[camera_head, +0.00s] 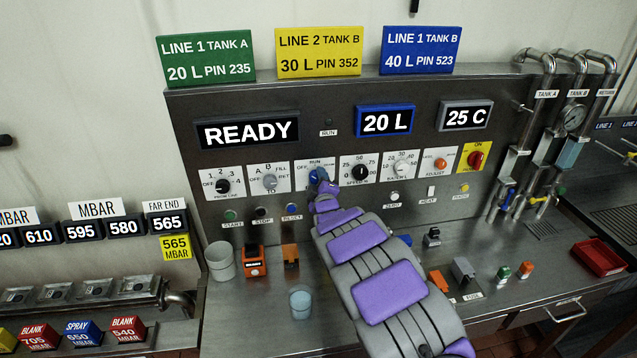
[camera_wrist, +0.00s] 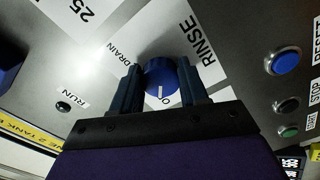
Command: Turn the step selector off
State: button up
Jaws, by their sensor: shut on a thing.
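The step selector is a blue round knob (camera_wrist: 160,72) on a white plate. In the wrist view, DRAIN and RINSE are readable on the plate, and a letter O shows below the knob. The knob's white mark points down towards that O; the rest of the word is hidden by my gripper. My gripper (camera_wrist: 162,84) has one dark finger on each side of the knob and is shut on it.
A speed dial (camera_head: 360,172) sits right of the selector and an A/B/fill selector (camera_head: 269,182) left. Below are start (camera_head: 231,215), stop and reset buttons. The steel counter holds a blue cup (camera_head: 300,302), a grey cup (camera_head: 221,261) and an orange block (camera_head: 254,262).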

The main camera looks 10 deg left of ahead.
jog(key=shift+a+f, duration=0.1)
jog(key=shift+f, duration=0.05)
jog(key=o, duration=1.1)
jog(key=shift+a, duration=0.15)
jog(key=shift+c, duration=0.2)
jog(key=shift+s+d, duration=0.25)
jog(key=shift+s, duration=0.3)
jog(key=v, duration=1.6)
jog(key=shift+p, duration=0.4)
jog(key=shift+a, duration=0.1)
